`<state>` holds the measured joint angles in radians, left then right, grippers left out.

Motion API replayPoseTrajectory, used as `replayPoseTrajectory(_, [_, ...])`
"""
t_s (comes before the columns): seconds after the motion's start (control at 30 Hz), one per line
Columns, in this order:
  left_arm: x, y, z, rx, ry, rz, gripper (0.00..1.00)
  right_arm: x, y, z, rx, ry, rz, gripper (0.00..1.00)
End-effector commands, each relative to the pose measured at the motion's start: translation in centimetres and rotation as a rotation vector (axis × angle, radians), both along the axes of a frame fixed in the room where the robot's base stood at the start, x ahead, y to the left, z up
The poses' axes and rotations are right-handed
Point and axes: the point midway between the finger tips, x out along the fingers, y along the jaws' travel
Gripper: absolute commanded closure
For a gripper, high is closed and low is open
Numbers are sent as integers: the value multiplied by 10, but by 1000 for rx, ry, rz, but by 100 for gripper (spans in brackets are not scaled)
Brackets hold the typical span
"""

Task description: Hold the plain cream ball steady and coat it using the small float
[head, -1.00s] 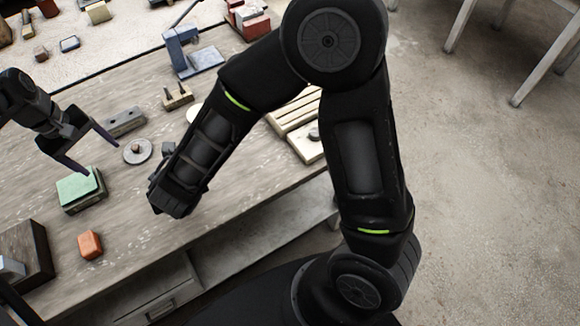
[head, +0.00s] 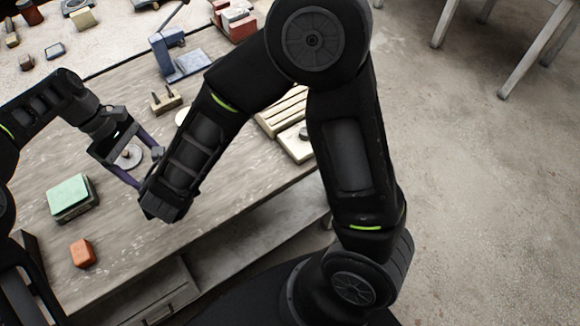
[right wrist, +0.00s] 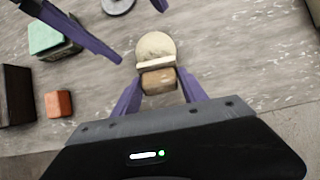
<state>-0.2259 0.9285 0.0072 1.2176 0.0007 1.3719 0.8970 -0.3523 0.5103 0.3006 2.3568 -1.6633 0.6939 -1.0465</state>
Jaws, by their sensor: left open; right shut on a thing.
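In the right wrist view, a pale cream ball (right wrist: 155,46) shows just beyond the small float, which has a brown block handle (right wrist: 158,81) and a thin pale plate (right wrist: 155,66). I cannot tell whether plate and ball touch. My right gripper (right wrist: 159,88) is shut on the float. In the head view, my right forearm hides the float and this ball. My left gripper (head: 148,168) is open, its purple fingers spread near my right wrist. Those fingers also show at the top of the right wrist view.
A green-topped block (head: 70,196) and an orange block (head: 82,252) lie at left on the wooden bench. A grey disc (head: 128,157) lies behind my left fingers. A blue stand (head: 180,62) and a slatted tray (head: 284,112) are farther back. Bare bench lies in front.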

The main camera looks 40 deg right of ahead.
Motion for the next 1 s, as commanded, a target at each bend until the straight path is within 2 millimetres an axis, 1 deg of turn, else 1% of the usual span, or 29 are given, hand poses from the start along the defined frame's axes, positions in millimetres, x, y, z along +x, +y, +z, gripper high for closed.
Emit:
replayPoseTrajectory(0.3, [-13,-8,-31,1,2,-2,23,0,0,0,0,0,0,89])
replayPoseTrajectory(0.5, [-18,-12,-45,0,1,-1,23,0,0,0,0,0,0,89])
replayPoseTrajectory(0.63, [-19,-13,-49,0,-1,-1,23,0,0,0,0,0,0,89])
replayPoseTrajectory(0.87, [-19,-13,-49,0,-1,-1,23,0,0,0,0,0,0,89])
replayPoseTrajectory(1.0, [-19,-13,-49,0,0,-1,34,0,0,0,0,0,0,89])
